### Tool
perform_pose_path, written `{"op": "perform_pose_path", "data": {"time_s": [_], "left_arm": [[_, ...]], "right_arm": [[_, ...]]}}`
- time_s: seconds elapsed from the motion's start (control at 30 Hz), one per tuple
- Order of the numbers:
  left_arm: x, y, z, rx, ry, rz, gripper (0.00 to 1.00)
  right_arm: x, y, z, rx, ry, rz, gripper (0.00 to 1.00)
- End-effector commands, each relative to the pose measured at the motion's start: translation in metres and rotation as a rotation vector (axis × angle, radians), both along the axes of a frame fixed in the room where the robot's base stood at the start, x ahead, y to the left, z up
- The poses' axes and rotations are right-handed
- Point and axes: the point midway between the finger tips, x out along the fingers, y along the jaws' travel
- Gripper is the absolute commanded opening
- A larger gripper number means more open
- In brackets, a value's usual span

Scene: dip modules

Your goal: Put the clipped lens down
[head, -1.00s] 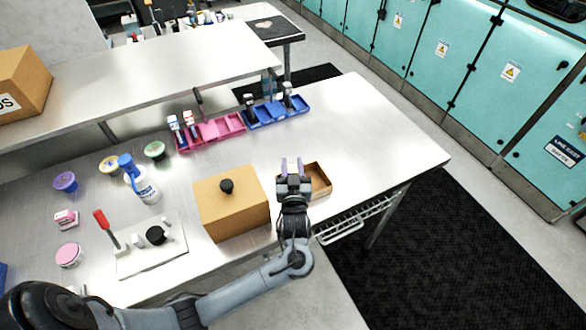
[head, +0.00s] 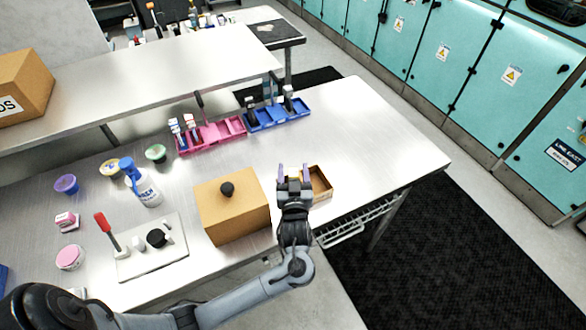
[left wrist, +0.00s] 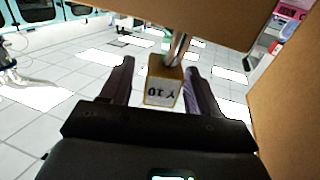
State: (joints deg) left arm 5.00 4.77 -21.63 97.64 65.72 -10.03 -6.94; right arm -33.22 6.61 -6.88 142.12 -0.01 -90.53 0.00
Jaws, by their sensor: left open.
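My left gripper (head: 294,173) is at the left side of a small open cardboard tray (head: 324,184), to the right of a brown box (head: 232,208) with a black knob. Its two purple fingers are spread. In the left wrist view a small yellow-edged block (left wrist: 163,88) with an upside-down printed label sits between the open fingers (left wrist: 160,75), on a metal rod running up behind cardboard. It may be part of the clipped lens. No lens can be made out. My right gripper does not show.
Pink (head: 213,134) and blue (head: 279,114) divided trays hold upright tools at the back. The table right of the cardboard tray is clear.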

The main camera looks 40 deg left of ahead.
Motion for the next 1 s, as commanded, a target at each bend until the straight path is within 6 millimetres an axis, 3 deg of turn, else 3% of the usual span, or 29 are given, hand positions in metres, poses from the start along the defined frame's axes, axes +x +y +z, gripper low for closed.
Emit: {"op": "perform_pose_path", "data": {"time_s": [0.5, 1.0], "left_arm": [[-0.065, -0.061, -0.001, -0.003, 0.003, -0.001, 0.61], [-0.079, -0.074, 0.000, 0.000, 0.001, 0.000, 0.61]], "right_arm": [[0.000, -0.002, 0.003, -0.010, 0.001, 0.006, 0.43], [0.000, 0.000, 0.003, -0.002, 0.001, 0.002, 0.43]]}}
